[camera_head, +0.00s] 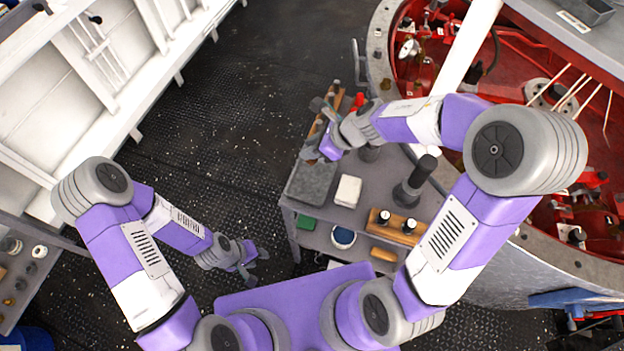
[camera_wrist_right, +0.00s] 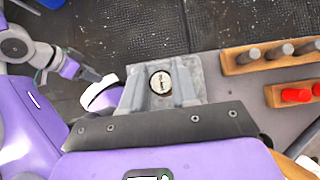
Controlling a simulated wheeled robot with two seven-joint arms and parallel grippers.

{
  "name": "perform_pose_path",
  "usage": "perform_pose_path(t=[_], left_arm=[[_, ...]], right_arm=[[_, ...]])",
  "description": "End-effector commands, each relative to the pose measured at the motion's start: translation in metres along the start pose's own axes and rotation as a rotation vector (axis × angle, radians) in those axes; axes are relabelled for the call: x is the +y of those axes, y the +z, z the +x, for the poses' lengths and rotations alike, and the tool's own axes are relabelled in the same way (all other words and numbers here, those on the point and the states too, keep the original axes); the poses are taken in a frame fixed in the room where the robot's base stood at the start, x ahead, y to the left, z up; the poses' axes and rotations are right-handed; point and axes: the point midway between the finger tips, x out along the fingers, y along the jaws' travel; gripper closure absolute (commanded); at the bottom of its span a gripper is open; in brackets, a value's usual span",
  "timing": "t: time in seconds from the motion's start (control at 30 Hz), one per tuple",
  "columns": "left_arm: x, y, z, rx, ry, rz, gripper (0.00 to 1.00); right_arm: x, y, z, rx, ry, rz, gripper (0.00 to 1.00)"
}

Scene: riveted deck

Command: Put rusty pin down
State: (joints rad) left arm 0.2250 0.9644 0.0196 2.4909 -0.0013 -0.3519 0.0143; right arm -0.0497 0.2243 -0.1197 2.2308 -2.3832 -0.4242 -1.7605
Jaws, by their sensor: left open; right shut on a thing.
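My right gripper (camera_head: 318,128) is at the far left end of the grey bench (camera_head: 378,195) in the head view. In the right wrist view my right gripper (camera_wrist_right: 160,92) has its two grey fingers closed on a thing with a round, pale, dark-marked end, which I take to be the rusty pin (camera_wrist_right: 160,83). Only this end shows; the rest of the pin is hidden, and I cannot tell if it touches the bench. My left gripper (camera_head: 252,263) is open and empty, low over the dark floor, left of the bench.
A dark grey pad (camera_head: 312,182), a white block (camera_head: 348,190) and a black-handled tool (camera_head: 415,181) are on the bench. Wooden racks hold dark pegs (camera_wrist_right: 270,53) and red pegs (camera_wrist_right: 297,94). A red-lined round pit (camera_head: 590,225) lies right. Open floor (camera_head: 230,110) lies left.

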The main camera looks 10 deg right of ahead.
Motion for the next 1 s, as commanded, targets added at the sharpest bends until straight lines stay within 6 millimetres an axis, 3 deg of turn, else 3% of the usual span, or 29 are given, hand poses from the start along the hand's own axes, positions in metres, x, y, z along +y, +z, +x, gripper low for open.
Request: perform_pose_path(t=[0.2, 0.7, 1.0], left_arm=[[-0.01, -0.001, 0.027, 0.0, 0.0, 0.0, 0.57], [-0.021, -0.003, 0.057, 0.0, 0.0, 0.0, 0.57], [-0.021, -0.003, 0.056, 0.0, 0.0, 0.0, 0.57]], right_arm=[[0.001, -0.029, 0.034, 0.001, 0.008, -0.003, 1.0], [0.001, -0.061, 0.072, 0.0, 0.006, -0.002, 1.0], [0.001, -0.061, 0.073, -0.001, 0.005, -0.004, 1.0]])
